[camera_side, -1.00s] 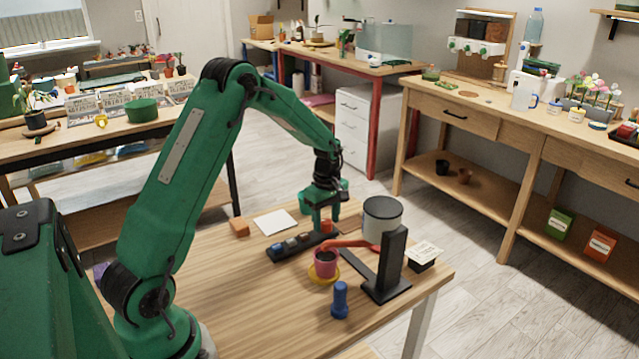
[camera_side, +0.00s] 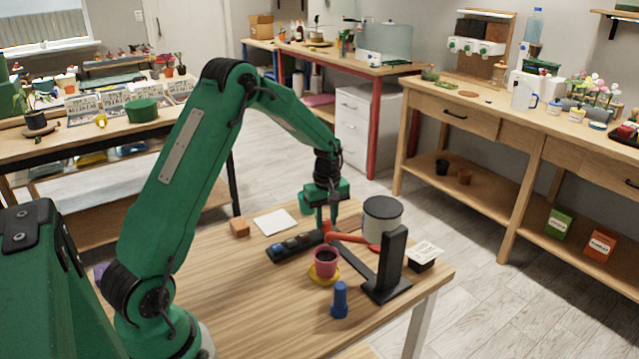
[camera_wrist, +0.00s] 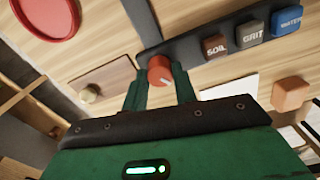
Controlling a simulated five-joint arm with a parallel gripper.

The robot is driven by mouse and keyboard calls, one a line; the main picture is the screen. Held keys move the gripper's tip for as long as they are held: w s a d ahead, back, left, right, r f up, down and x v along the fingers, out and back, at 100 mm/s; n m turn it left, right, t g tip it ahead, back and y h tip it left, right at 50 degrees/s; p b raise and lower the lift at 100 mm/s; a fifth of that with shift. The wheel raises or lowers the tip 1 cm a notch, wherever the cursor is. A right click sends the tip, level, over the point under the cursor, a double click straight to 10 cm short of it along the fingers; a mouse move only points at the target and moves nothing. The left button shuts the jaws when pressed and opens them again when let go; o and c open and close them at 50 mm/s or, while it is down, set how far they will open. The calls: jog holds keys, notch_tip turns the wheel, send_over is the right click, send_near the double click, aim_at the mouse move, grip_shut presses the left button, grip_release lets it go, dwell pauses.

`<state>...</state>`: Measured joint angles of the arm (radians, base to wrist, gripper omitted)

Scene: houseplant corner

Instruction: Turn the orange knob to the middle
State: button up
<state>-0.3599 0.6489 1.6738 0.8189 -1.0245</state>
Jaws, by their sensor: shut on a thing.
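The orange knob (camera_wrist: 161,70) sits at the end of a dark control strip (camera_wrist: 181,45) on the table. A pale pointer mark shows on its face in the wrist view. My gripper (camera_wrist: 160,80) is shut on the knob, with one green finger on each side. In the side view my gripper (camera_side: 326,224) points down at the strip's right end, and the knob (camera_side: 326,227) is partly hidden by the fingers. The strip also carries buttons: a brown one marked SOIL (camera_wrist: 214,46), a grey one marked GRIT (camera_wrist: 250,33) and a blue one marked WATER (camera_wrist: 287,19).
A red watering can (camera_side: 350,238), a pink cup (camera_side: 325,262) on a yellow saucer, a grey canister (camera_side: 382,220) and a black stand (camera_side: 391,264) crowd the right side. A blue bottle (camera_side: 340,299) stands in front. The table's left front is clear.

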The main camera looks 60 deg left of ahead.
aim_at(327, 221)
jog(key=m, duration=0.6)
jog(key=shift+m, duration=0.3)
dwell(0.4)
jog(key=o, duration=1)
jog(key=shift+c, duration=0.2)
jog(key=shift+r, duration=0.1)
jog(key=shift+r, duration=3.85)
jog(key=shift+r, duration=0.1)
